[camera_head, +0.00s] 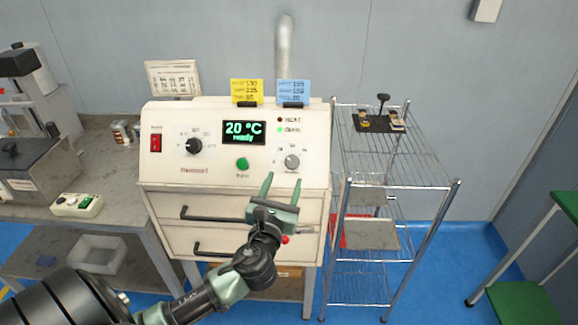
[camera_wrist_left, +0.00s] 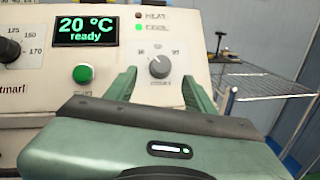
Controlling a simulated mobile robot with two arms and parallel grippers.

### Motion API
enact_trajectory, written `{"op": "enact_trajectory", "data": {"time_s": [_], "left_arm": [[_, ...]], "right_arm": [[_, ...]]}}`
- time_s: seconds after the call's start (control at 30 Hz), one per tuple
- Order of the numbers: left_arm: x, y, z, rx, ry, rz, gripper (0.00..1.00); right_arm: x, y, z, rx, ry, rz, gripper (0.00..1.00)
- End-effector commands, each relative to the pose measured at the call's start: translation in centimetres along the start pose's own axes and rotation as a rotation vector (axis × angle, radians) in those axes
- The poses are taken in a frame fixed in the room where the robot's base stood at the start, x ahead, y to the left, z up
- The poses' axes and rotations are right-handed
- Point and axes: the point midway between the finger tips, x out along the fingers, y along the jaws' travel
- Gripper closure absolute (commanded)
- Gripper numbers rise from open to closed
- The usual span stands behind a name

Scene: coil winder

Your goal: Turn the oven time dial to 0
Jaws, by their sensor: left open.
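The oven (camera_head: 235,175) is a cream cabinet with a control panel. Its time dial, a grey knob (camera_head: 292,161), is at the panel's right; it also shows in the left wrist view (camera_wrist_left: 159,67), where its printed scale is too blurred to read surely. My left gripper (camera_head: 281,184) is open and empty in front of the panel, just below and left of the dial. In the left wrist view its two green fingers (camera_wrist_left: 158,88) stand either side of the dial, apart from it. My right gripper is not in view.
A black temperature dial (camera_head: 194,146), a red switch (camera_head: 156,143) and a green button (camera_head: 243,164) share the panel. The display (camera_head: 244,132) reads 20 °C ready. A wire rack (camera_head: 385,165) stands close at the right. Drawer handles (camera_head: 205,214) stick out below.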

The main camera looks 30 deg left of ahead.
Motion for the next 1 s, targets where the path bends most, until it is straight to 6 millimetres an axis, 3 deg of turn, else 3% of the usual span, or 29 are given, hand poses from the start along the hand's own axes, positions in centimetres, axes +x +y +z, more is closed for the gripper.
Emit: {"op": "enact_trajectory", "data": {"time_s": [0.4, 0.77, 0.97, 1.0], "left_arm": [[6.1, 0.0, 0.0, -0.004, 0.003, 0.001, 0.46], [6.9, 0.0, -0.2, -0.006, 0.004, -0.001, 0.46], [6.8, 0.0, -0.2, -0.006, 0.004, -0.001, 0.96], [6.8, 0.0, -0.2, -0.006, 0.004, -0.001, 1.00]], "right_arm": [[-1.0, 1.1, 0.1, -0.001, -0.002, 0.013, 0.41], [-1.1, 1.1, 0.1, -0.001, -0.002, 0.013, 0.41], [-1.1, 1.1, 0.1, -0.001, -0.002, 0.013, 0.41], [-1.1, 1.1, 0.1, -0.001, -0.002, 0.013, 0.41]]}}
